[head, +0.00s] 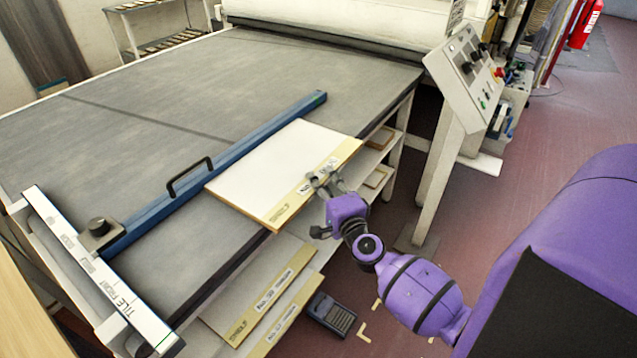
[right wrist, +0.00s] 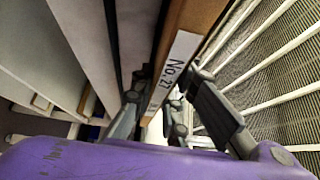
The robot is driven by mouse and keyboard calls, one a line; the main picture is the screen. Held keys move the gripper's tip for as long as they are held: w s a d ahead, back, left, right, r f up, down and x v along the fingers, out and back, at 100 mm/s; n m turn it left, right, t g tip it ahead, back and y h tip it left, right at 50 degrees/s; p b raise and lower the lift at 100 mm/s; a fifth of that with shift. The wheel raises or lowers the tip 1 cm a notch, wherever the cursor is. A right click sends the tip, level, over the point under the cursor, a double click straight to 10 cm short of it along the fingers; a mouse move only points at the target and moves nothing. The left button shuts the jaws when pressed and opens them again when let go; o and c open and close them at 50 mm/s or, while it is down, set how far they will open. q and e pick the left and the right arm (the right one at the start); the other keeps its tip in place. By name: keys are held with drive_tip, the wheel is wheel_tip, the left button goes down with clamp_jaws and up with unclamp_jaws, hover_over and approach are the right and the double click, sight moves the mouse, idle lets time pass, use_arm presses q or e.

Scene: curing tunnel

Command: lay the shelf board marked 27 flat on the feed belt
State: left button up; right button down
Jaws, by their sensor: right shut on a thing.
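The shelf board (head: 285,165) has a pale top and a tan front edge with a label. In the right wrist view the label on the board (right wrist: 178,62) reads No. 27. In the head view the board is over the near edge of the grey feed belt (head: 130,130), with its far side along the blue bar (head: 240,150). It looks about level; I cannot tell whether it rests on the belt. My right gripper (head: 322,182) is shut on the board's front edge by the label. My left gripper is out of view.
Other labelled boards (head: 265,290) lie on the shelf below the belt. A white ruler-like rail (head: 95,270) crosses the belt's left end. The belt beyond the bar is clear.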

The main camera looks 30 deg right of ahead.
drive_tip(key=shift+r, duration=0.1)
drive_tip(key=c, duration=1.9)
unclamp_jaws()
drive_tip(key=shift+o, duration=0.9)
drive_tip(key=s+a, duration=0.2)
drive_tip(key=s, duration=0.9)
drive_tip(key=s+a+f+n+g+y, duration=0.1)
drive_tip(key=s+a+f+n+g, duration=0.4)
drive_tip(key=s+f+n, duration=0.5)
drive_tip(key=s+a+f+n+g+y, duration=0.1)
drive_tip(key=s+a+f+n+g, duration=0.3)
drive_tip(key=s+a+f+n, duration=0.5)
drive_tip(key=s+f+n, duration=0.1)
drive_tip(key=s+f, duration=0.4)
drive_tip(key=s, duration=0.4)
drive_tip(key=shift+s+a+g+y+b, duration=0.25)
drive_tip(key=shift+s+g+y+b, duration=0.05)
drive_tip(key=shift+g+b, duration=0.1)
drive_tip(key=shift+f, duration=0.1)
